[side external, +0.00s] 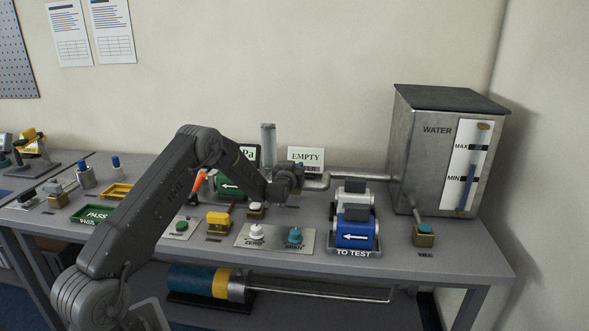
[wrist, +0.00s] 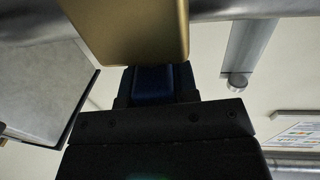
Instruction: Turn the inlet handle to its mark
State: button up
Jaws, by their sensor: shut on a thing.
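My gripper (side external: 292,178) is at the back of the table, in front of the EMPTY sign, by the pipe's left end. In the wrist view my black gripper (wrist: 155,82) is shut on a dark blue handle (wrist: 152,80), which I take to be the inlet handle. A brass-coloured block (wrist: 135,28) lies right against the handle there. In the side view my gripper hides the handle, so its angle is unclear. I cannot make out its mark in either view.
A metal pipe (side external: 350,177) runs to the water tank (side external: 407,160). The EMPTY sign (side external: 306,155) stands behind my gripper. In front are a yellow handle (side external: 218,219), a ZERO and SPAN knob plate (side external: 275,240) and a blue unit (side external: 354,234). A brass valve (side external: 424,238) stands right.

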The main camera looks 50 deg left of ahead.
jog(key=shift+m+t+h, duration=0.3)
jog(key=shift+m+h, duration=0.1)
jog(key=shift+h, duration=0.1)
jog(key=shift+c, duration=0.3)
jog(key=m+t+h, duration=0.2)
jog(key=m+h, duration=0.1)
jog(key=h, duration=0.2)
jog(key=shift+a+m, duration=0.15)
jog(key=shift+m, duration=0.25)
jog(key=m+h, duration=0.3)
jog(key=h, duration=0.1)
jog(key=m+h, duration=0.2)
jog(key=h, duration=0.3)
jog(key=shift+m, duration=0.4)
jog(key=shift+r+h, duration=0.1)
jog(key=shift+h, duration=0.3)
jog(key=o, duration=0.9)
